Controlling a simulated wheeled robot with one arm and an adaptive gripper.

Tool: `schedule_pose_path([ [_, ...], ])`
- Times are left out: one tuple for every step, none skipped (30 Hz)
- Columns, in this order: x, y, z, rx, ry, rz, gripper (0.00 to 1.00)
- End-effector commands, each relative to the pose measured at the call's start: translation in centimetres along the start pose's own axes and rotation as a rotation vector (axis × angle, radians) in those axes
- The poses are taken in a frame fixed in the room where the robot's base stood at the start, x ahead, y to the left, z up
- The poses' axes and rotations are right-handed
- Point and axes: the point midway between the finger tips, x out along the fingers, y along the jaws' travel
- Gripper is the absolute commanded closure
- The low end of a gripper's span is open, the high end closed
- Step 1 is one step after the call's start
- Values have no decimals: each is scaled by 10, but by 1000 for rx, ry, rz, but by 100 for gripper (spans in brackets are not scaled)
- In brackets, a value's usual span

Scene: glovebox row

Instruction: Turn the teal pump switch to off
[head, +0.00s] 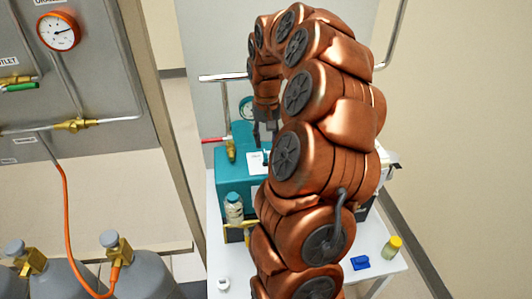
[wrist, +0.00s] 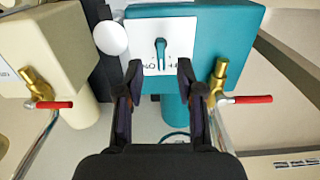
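The teal pump (wrist: 225,40) is a box-shaped unit with a white switch plate (wrist: 137,67) on its face. Its teal switch (wrist: 160,48) is a small lever in the plate's middle, roughly upright in the wrist view, with partly legible lettering on either side of its lower end. In the head view the teal pump (head: 232,172) stands on a white table, partly behind my arm. My gripper (wrist: 158,78) is open and empty. Its fingertips are on either side of the plate's lower part in the wrist view, apart from the lever. In the head view my gripper (head: 264,135) is above the pump.
A brass valve with a red handle (wrist: 245,99) is right of the pump in the wrist view. A cream pump (wrist: 50,45) with another red handle is left. The white table (head: 385,275) holds a bottle (head: 234,208), a yellow-capped vial (head: 391,247) and a blue item (head: 361,262).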

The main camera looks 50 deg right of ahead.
Motion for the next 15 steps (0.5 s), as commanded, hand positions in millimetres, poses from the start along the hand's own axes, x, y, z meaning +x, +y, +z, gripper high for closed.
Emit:
schedule_pose_path([
  [5,0,2,0,-5,0,62],
  [8,0,1,0,-3,-1,62],
  [14,0,1,0,-2,-2,62],
  [18,0,1,0,-3,-1,62],
  [23,0,1,-1,-5,-1,62],
  [29,-1,1,-2,-5,-1,62],
  [33,-1,1,-2,-4,-1,62],
  [37,-1,1,-2,-4,-1,62],
  [42,0,2,-1,-6,0,62],
  [46,0,2,-1,-6,0,62],
  [49,0,1,-1,-5,0,62],
  [52,-1,0,-1,-2,0,62],
  [54,-1,0,-1,0,-1,62],
  [56,-1,0,-1,1,-1,62],
  [58,-1,0,-1,1,-1,62],
])
